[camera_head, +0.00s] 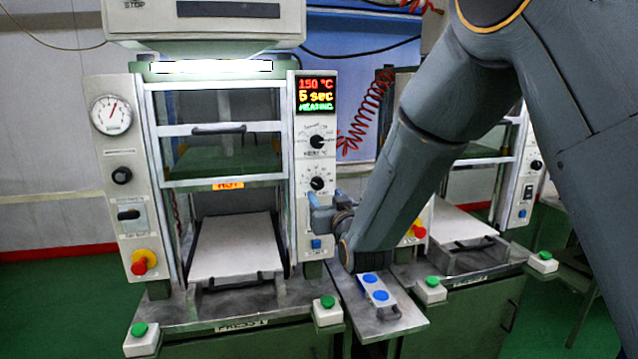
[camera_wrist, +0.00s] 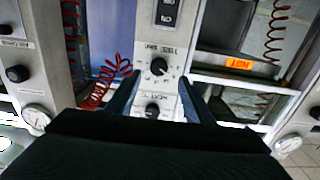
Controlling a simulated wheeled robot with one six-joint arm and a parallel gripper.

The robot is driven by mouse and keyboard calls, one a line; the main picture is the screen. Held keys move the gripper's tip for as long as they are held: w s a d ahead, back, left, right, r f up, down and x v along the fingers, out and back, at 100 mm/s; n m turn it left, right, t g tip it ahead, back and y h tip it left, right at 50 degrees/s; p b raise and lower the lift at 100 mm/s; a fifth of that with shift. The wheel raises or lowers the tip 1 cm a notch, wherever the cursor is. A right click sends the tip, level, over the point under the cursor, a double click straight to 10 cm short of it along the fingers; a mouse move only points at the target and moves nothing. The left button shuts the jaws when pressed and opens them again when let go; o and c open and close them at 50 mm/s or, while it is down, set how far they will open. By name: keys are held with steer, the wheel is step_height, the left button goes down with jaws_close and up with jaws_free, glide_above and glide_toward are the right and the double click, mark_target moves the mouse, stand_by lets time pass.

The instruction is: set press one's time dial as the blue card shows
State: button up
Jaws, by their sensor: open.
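Press one's time dial (camera_head: 316,183) is a black knob low on the right panel of the near press, below the heat dial (camera_head: 317,141). The display (camera_head: 317,95) above reads 150 °C, 5 sec, HEATING. My gripper (camera_head: 326,202) is open, just below and in front of the time dial. In the inverted wrist view its fingers (camera_wrist: 159,84) spread to either side of the time dial (camera_wrist: 159,66), with the heat dial (camera_wrist: 152,110) nearer the wrist. Contact cannot be told. A small pale plate (camera_head: 387,299) with blue discs lies right of the press; I cannot tell whether it is the blue card.
The press's platen (camera_head: 235,248) is out below an orange HOT label (camera_head: 228,185). Green buttons (camera_head: 328,302) stand along the front. A blue button (camera_head: 316,244) sits under the dials. A red coiled hose (camera_head: 368,110) hangs behind. A second press (camera_head: 466,226) stands to the right.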

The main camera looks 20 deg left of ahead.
mark_target(318, 185)
steer(key=p+x, duration=0.2)
steer(key=x, duration=0.5)
steer(key=shift+w, duration=0.25)
steer(key=c, duration=1)
steer(key=shift+c, duration=0.2)
steer(key=shift+a+m, duration=0.1)
steer(key=shift+m, duration=0.2)
steer(key=m+b, duration=0.3)
steer(key=b, duration=0.1)
steer(key=shift+f, duration=0.15)
steer(key=shift+m+b, duration=1.05)
steer(key=shift+m, duration=0.05)
